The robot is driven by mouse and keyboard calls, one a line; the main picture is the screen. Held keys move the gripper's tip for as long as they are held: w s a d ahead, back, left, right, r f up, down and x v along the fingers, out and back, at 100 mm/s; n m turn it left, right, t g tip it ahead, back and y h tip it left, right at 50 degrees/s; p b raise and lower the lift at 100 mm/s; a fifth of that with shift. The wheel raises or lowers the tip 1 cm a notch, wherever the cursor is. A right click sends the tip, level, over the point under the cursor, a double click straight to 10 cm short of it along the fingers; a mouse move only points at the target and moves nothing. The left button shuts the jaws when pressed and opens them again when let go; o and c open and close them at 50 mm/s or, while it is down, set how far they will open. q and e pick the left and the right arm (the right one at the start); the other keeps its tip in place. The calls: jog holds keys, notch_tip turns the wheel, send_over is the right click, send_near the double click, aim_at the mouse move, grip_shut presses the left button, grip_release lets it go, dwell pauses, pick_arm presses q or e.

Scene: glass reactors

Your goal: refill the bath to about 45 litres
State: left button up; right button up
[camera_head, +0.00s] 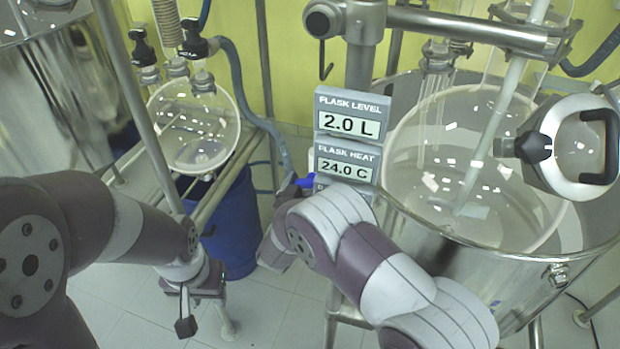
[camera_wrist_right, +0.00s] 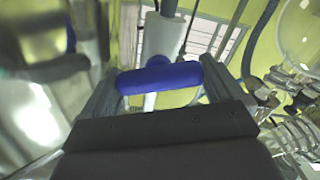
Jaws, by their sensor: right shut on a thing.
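The steel bath (camera_head: 468,268) stands at the right, with a large round glass flask (camera_head: 450,130) inside it. A blue valve handle (camera_head: 303,182) shows just beside the display stack; in the right wrist view the blue handle (camera_wrist_right: 160,77) lies crosswise between my fingers. My right gripper (camera_head: 276,240) is shut on it, its fingertips at the handle's ends in the right wrist view (camera_wrist_right: 158,88). My left gripper (camera_head: 186,318) hangs at lower left, pointing down, away from the bath; its finger gap is unclear. The lowest display is mostly hidden by my right arm, so no bath level is readable.
The displays read flask level 2.0 L (camera_head: 352,120) and flask heat 24.0 C (camera_head: 345,165). A lid-like round part with a black handle (camera_head: 585,150) sits at the bath's right. A small glass flask (camera_head: 195,130), a blue drum (camera_head: 232,225) and a steel vessel (camera_head: 55,90) are at left.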

jog(key=shift+n, duration=0.6)
jog(key=o, duration=0.7)
jog(key=shift+s+a+f, duration=0.1)
jog(key=shift+s+a, duration=0.05)
jog(key=shift+s, duration=0.2)
jog(key=b+v, duration=0.2)
jog(key=v, duration=1)
